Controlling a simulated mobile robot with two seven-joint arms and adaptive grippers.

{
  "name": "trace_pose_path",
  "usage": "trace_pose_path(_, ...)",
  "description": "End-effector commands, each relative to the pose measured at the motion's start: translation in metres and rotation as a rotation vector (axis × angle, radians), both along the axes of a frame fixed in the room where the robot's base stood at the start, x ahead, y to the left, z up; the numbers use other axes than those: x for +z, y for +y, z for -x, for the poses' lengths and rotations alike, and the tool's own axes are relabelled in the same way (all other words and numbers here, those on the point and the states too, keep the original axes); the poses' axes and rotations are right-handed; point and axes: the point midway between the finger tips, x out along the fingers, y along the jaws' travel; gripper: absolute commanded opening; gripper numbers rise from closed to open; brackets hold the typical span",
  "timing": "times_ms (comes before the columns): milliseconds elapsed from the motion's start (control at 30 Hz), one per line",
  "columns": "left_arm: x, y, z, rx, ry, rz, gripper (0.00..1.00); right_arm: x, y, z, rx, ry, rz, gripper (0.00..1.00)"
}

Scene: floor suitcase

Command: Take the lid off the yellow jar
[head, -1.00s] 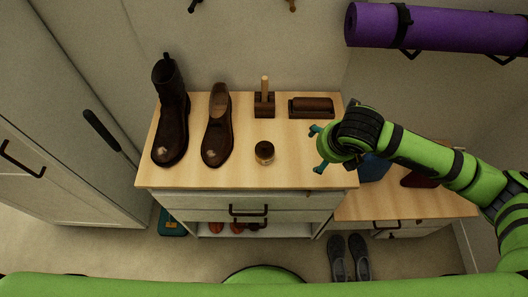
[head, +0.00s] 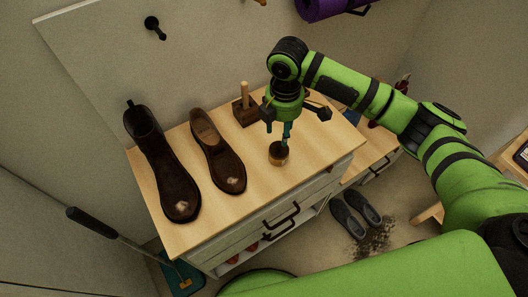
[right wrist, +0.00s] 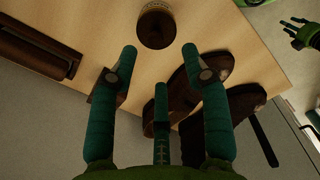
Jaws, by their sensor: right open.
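The small jar (head: 279,156) stands upright near the front of the wooden cabinet top. It has a yellowish-brown side, and its dark round top shows in the right wrist view (right wrist: 156,26). My right gripper (head: 285,140) points down over the jar, its teal fingers close to the top and partly hiding it. In the right wrist view its fingers (right wrist: 165,68) are spread and empty, with the jar beyond the tips. Whether any finger touches the jar is unclear. A green, finger-like shape (right wrist: 296,34) at the right wrist view's edge may be my left gripper.
A tall dark boot (head: 162,165) and a brown shoe (head: 219,155) stand left of the jar. The cabinet top (head: 320,150) is clear right of the jar. Grey shoes (head: 350,215) lie on the floor.

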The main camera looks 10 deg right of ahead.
Motion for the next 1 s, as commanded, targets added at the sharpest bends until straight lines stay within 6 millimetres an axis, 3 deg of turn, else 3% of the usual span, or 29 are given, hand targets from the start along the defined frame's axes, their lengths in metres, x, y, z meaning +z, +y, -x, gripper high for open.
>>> trace_pose_path(167, 0.004, -0.010, 0.008, -0.006, 0.010, 0.013, 0.40, -0.010, 0.000, 0.000, -0.040, 0.013, 0.001, 0.48)
trace_pose_path(433, 0.020, -0.022, 0.011, -0.004, 0.015, 0.028, 0.40, -0.043, 0.003, -0.005, -0.036, 0.014, 0.000, 0.48)
trace_pose_path(600, 0.023, -0.018, 0.011, -0.004, 0.015, 0.023, 0.40, -0.066, 0.003, -0.006, -0.034, 0.011, 0.001, 0.48)
trace_pose_path(867, 0.022, -0.008, 0.009, 0.000, 0.012, 0.010, 0.40, -0.071, 0.003, -0.007, -0.033, 0.007, 0.000, 0.48)
trace_pose_path(900, 0.022, -0.008, 0.009, 0.000, 0.012, 0.010, 0.40, -0.071, 0.003, -0.007, -0.033, 0.007, 0.000, 0.44)
trace_pose_path(1000, 0.022, -0.008, 0.008, 0.000, 0.011, 0.010, 0.40, -0.071, 0.003, -0.007, -0.033, 0.007, 0.000, 0.04)
